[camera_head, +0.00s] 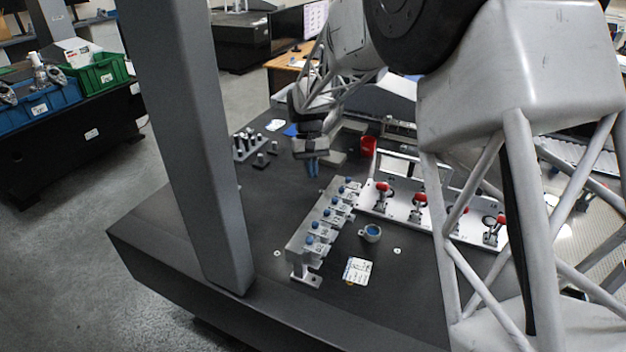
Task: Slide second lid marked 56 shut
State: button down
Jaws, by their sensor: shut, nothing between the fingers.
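A grey fixture (298,245) stands on the dark table, with a row of small lids or blocks topped by blue knobs running from front left to back right. The small marks on them are too small to read, so I cannot tell which lid is marked 56, nor which lids are open. The nearest blue knob (309,239) is at the front end and the farthest (348,180) is at the back end. My gripper (313,172), with blue fingertips, is shut and empty. It points down behind and left of the row's far end, apart from the knobs.
A white panel (400,210) with several red-handled clamps stands right of the row. A blue-filled cup (371,232) and a paper card (358,270) lie in front. A red cup (368,145) is behind. A grey column (190,140) rises at left.

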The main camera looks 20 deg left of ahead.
jog(key=shift+a+r, duration=0.1)
jog(key=shift+a, duration=0.05)
jog(key=shift+w+a, duration=0.15)
jog(key=shift+a, duration=0.6)
send_near(320, 228)
jog(key=a+f, duration=0.1)
jog(key=w+a+f, duration=0.1)
jog(key=f, duration=0.1)
jog(key=w+a+f, duration=0.1)
jog(key=f, duration=0.1)
jog(key=shift+s+d, duration=0.9)
jog(key=shift+s, duration=0.25)
jog(key=shift+s+d, duration=0.4)
jog(key=shift+s, duration=0.1)
